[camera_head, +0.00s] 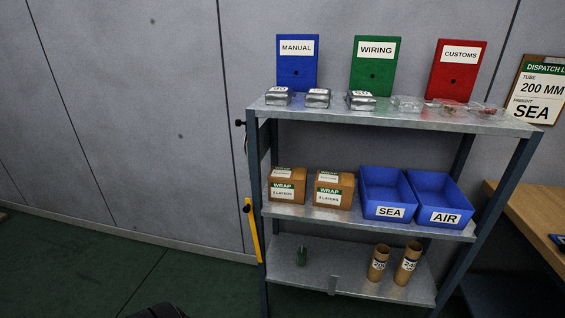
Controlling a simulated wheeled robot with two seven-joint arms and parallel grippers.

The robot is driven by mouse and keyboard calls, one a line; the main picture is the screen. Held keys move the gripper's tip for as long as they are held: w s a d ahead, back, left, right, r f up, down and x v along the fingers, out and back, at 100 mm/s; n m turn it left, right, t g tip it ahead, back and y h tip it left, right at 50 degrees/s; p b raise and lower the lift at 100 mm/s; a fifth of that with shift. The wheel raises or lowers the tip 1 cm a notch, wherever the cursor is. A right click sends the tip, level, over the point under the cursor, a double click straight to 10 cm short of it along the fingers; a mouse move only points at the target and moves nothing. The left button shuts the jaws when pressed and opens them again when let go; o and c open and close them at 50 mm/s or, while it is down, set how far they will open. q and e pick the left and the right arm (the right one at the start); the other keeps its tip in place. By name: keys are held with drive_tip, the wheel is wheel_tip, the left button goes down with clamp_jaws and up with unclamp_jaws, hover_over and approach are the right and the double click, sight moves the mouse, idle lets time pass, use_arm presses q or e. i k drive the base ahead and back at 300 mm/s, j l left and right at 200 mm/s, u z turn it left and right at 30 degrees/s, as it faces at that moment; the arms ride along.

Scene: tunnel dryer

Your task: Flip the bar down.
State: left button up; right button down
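No flip bar that I can clearly identify is in view. A yellow strip (253,232) hangs upright at the left post of the metal shelf; I cannot tell whether it is a bar that flips. Neither of my grippers shows. A dark rounded shape lies at the bottom edge, left of centre, and I cannot tell what it is.
A metal shelf unit (300,211) carries blue bins, WRAP boxes, small tins, clear trays and cardboard tubes. Blue, green and red panels stand on its top. A wooden table (532,222) is at the right. The green floor (80,265) at the left is clear.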

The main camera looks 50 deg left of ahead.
sight(248, 208)
drive_tip(key=k+u, duration=0.1)
drive_tip(key=u, duration=1.6)
